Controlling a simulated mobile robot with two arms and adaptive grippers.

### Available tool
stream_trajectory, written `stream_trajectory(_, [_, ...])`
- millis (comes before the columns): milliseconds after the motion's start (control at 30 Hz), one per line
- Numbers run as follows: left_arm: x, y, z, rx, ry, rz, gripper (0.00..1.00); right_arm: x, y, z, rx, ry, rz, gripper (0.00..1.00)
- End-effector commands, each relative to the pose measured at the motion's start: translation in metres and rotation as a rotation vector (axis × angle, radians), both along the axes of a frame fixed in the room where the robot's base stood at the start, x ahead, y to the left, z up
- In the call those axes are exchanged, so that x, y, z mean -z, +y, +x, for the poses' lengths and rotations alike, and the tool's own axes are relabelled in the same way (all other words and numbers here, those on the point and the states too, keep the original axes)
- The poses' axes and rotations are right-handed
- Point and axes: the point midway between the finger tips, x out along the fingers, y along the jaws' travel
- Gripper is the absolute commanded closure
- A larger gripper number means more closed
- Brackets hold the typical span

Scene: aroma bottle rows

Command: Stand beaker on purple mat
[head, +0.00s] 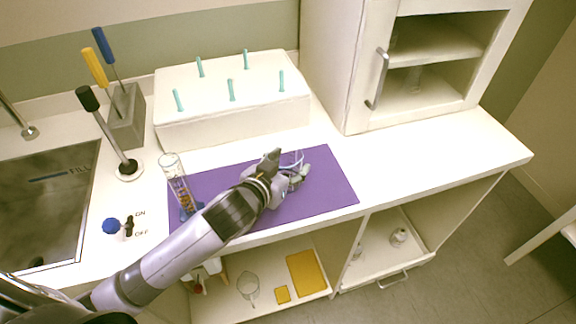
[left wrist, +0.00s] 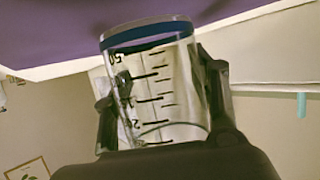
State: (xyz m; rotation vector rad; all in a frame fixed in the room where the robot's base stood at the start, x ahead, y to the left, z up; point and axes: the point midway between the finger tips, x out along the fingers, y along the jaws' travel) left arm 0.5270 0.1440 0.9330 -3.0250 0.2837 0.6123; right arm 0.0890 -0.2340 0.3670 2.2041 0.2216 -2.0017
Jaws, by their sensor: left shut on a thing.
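The clear glass beaker (left wrist: 155,90) is between the fingers of my left gripper (left wrist: 165,95) in the left wrist view, with black graduation marks and a blue band at its far end. In the head view, my left gripper (head: 286,172) is shut on the beaker over the right part of the purple mat (head: 325,190). Only a little of the beaker (head: 291,158) shows there, the rest hidden by the gripper. I cannot tell whether it touches the mat. The mat also shows at the top of the left wrist view (left wrist: 50,30). My right gripper is not in view.
A graduated cylinder (head: 177,180) stands at the mat's left end. Behind the mat is a white rack (head: 215,127) with teal pegs. A sink (head: 40,215) lies left, a white cabinet (head: 345,70) right. The counter right of the mat is clear.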

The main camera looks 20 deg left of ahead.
Motion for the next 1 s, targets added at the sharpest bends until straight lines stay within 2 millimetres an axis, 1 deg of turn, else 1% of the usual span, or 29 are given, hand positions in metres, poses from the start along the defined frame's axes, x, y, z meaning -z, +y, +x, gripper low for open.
stream_trajectory(367, [0.0048, -0.0002, -0.0001, 0.001, -0.001, -0.001, 0.81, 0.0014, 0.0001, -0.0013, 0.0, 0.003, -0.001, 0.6])
stream_trajectory(400, [0.0056, -0.0001, -0.0001, 0.0, 0.0, 0.0, 0.46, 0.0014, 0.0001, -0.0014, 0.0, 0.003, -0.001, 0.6])
stream_trajectory(700, [0.0047, -0.0001, 0.0, 0.0, 0.0, 0.0, 0.27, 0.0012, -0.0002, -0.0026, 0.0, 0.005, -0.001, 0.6])
stream_trajectory(1000, [0.0031, -0.0001, 0.0001, 0.0, -0.001, 0.001, 0.27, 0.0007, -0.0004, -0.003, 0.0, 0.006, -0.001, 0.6])
